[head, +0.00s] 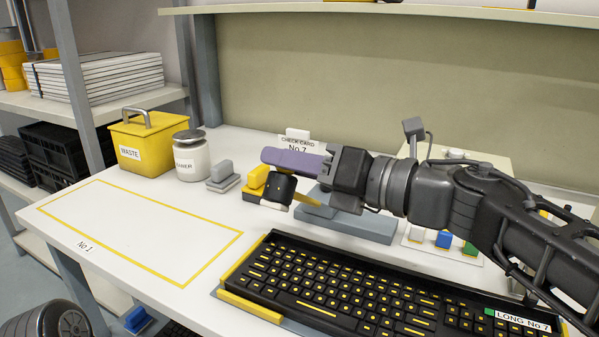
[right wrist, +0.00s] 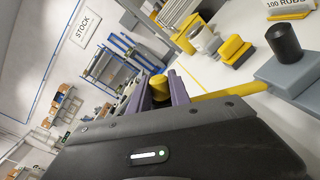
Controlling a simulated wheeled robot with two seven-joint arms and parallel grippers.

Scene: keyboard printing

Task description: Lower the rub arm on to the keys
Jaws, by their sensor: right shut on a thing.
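The black keyboard (head: 350,290) with yellow-marked keys lies at the front of the table. A yellow bar (head: 306,196), which looks like the rub arm, shows behind it beside a black cylinder (head: 283,187), above a grey-blue base (head: 368,228). My right gripper (head: 292,160), with purple fingers, is over this base, beyond the keyboard's far edge. In the right wrist view its fingers (right wrist: 165,92) are shut on a yellow knob (right wrist: 158,83) at the end of the yellow bar (right wrist: 228,91). The bar is clear of the keys. My left gripper is not in view.
A yellow waste box (head: 147,142), a white jar (head: 192,158) and a grey block (head: 223,177) stand behind the empty yellow-outlined area (head: 140,225). A check card (head: 298,142) stands at the back. Coloured blocks (head: 444,239) lie partly behind my right arm.

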